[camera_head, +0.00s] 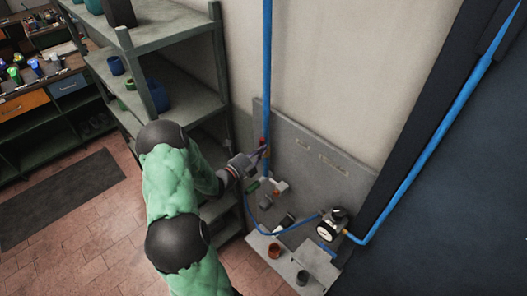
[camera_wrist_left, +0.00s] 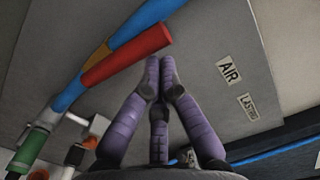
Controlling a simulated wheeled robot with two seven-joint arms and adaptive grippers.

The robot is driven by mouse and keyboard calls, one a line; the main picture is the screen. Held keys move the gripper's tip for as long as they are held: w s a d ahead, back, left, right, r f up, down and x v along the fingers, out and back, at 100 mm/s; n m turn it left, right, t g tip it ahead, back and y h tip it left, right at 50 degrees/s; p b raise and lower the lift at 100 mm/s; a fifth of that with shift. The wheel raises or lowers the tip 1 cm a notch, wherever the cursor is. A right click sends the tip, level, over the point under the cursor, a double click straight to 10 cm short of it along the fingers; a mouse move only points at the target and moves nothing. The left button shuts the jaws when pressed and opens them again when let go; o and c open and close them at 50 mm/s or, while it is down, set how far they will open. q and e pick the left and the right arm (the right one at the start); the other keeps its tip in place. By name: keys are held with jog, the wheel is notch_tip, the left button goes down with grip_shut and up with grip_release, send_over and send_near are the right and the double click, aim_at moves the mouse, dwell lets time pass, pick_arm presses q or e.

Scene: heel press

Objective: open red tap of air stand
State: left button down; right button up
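The red tap (camera_wrist_left: 125,55) shows in the left wrist view as a red lever slanting across the blue air pipe (camera_wrist_left: 70,95) beside a yellow fitting. In the head view only a small part of the red tap (camera_head: 264,142) shows, close to my left gripper (camera_head: 265,151). In the left wrist view the purple fingers of my left gripper (camera_wrist_left: 160,75) have their tips together with nothing seen between them. The tips lie just right of the lever's lower right part. I cannot tell whether they touch it. My right gripper is out of view.
The grey air stand panel (camera_head: 318,160) stands against the wall, with a gauge (camera_head: 327,231) and small cups on its shelf (camera_head: 262,244). A grey shelf unit (camera_head: 180,85) is close to my left arm. A dark panel (camera_head: 450,200) fills the right.

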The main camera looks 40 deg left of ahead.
pick_arm(q)
jog(key=shift+a+r, duration=0.25)
jog(key=shift+a, duration=0.1)
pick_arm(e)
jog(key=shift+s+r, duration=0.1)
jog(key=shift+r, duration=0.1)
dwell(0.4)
